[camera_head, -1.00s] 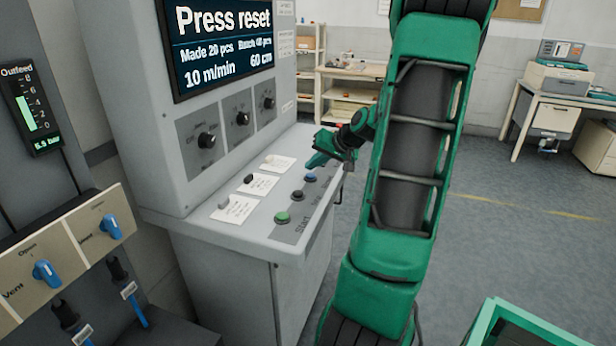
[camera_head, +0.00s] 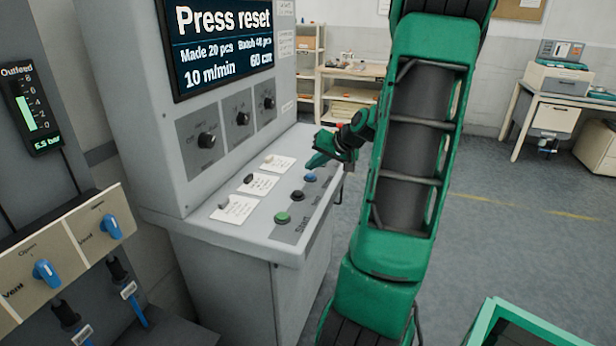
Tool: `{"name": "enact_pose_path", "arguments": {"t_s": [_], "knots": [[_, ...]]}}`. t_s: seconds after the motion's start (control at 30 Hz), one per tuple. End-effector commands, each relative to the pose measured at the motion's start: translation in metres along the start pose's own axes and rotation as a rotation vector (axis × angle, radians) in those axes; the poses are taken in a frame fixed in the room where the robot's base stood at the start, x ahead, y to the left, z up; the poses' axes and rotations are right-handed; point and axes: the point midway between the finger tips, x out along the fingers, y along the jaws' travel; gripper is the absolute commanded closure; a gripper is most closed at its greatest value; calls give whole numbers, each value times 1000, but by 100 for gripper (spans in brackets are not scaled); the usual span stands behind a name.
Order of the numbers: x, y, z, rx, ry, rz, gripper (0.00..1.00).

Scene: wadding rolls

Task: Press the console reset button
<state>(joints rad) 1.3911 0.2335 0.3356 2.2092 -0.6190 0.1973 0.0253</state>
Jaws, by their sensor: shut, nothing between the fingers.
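The grey console (camera_head: 170,130) stands at left centre. Its screen (camera_head: 222,45) reads "Press reset". On the sloping desk are a green button (camera_head: 282,217), a black button (camera_head: 298,195) and a blue button (camera_head: 310,178) in a row. The label by the green one reads "Start"; the other labels are too small to read. My gripper (camera_head: 312,163) is shut and empty. Its fingertips are just above and behind the blue button in the picture; I cannot tell whether they touch anything.
Paper cards (camera_head: 235,208) lie on the desk beside the buttons. Dark knobs (camera_head: 207,140) sit on the console's upright face. A panel with blue valve handles (camera_head: 47,272) is at left. A green-rimmed bin (camera_head: 488,320) is at lower right. Open floor lies to the right.

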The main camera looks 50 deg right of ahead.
Motion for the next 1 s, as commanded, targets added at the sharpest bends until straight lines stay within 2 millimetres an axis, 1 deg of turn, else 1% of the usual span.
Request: {"name": "enact_pose_path", "arguments": {"t_s": [0.2,1.0], "knots": [[3,4,4,1,-1,-1,100],[6,6,7,1,-1,0,100]]}}
